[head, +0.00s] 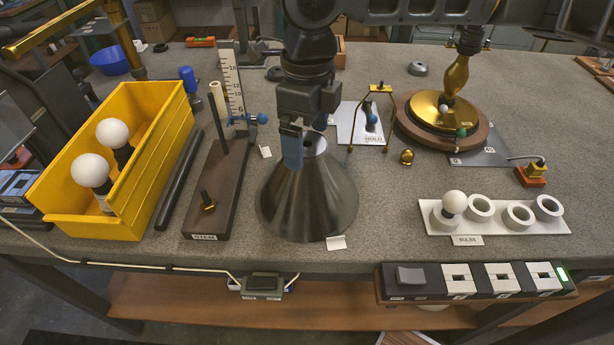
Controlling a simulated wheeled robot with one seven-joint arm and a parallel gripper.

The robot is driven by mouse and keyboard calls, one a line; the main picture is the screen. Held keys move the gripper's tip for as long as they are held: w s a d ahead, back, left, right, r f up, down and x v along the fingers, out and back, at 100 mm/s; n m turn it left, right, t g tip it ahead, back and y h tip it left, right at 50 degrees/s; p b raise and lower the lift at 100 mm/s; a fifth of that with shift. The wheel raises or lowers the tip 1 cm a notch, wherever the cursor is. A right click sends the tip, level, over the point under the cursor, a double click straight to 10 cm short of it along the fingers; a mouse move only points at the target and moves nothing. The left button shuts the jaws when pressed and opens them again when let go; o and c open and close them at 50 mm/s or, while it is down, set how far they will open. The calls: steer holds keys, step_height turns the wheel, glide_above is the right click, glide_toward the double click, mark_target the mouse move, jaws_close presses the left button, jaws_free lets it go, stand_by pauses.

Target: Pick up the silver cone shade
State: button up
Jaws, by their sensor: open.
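The silver cone shade (310,205) stands on the grey bench near its front edge, wide rim down and narrow end up. My gripper (298,150) is directly above it, pointing down, with a blue-padded finger at the shade's narrow top. The gripper is open. The finger overlaps the top collar in this view, and I cannot tell whether it touches it. The second finger is mostly hidden behind the gripper body. A small white tag (336,243) lies at the shade's front rim.
A dark stem board (217,190) with a rod stands left of the shade, beyond it a yellow bin (150,175) with bulbs. A wire frame (388,120) and a brass lamp base (445,108) stand behind right. A white bulb tray (490,230) is at right.

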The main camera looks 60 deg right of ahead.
steer(key=shift+f, duration=0.4)
steer(key=c, duration=1.4)
